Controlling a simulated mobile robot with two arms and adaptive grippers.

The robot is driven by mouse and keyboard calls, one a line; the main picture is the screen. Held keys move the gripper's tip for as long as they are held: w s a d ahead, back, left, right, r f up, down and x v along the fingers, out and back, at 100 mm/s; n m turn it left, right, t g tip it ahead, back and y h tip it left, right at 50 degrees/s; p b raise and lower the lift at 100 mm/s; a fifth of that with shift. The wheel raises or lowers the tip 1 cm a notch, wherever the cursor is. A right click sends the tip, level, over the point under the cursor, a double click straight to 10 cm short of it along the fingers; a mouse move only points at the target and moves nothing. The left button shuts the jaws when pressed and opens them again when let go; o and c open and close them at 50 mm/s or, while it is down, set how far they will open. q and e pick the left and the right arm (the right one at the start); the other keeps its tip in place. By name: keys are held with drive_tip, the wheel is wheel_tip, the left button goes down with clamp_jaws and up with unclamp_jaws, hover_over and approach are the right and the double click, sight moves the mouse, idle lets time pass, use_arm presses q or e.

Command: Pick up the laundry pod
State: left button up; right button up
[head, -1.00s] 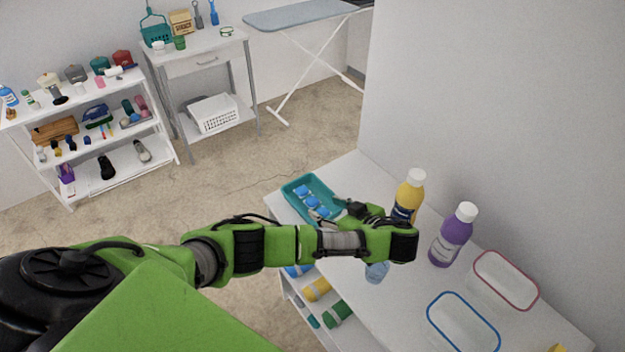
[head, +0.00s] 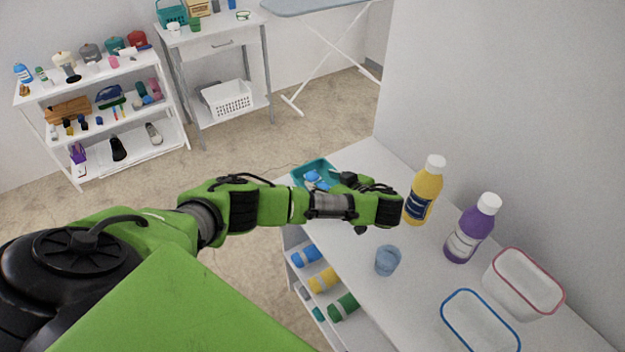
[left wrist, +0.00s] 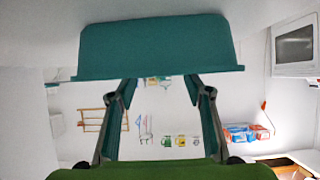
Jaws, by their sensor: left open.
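Blue laundry pods (head: 315,178) lie in a teal tray (head: 326,164) at the far left end of the white counter in the head view. My left gripper (head: 340,182) is at the tray's right side and hides part of the tray and perhaps some pods. In the left wrist view the fingers (left wrist: 160,85) are open with nothing between them. The tray's teal outer wall (left wrist: 155,45) fills the top of that view, just beyond the fingertips. No pod shows in the left wrist view. My right gripper is not in view.
On the counter, a yellow bottle (head: 424,190), a purple bottle (head: 472,230), a blue cup (head: 387,260) and two clear containers with red (head: 527,277) and blue (head: 478,318) rims stand right of my arm. Rolled items lie on the shelf below.

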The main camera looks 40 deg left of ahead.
use_arm(q)
drive_tip(key=b+x, duration=0.2)
drive_tip(key=x, duration=0.2)
drive_tip(key=shift+w+a+f, duration=0.1)
drive_tip(key=shift+a+f, duration=0.15)
drive_tip(key=shift+d+r, duration=0.1)
drive_tip(key=c, duration=1)
drive_tip(key=shift+r, duration=0.15)
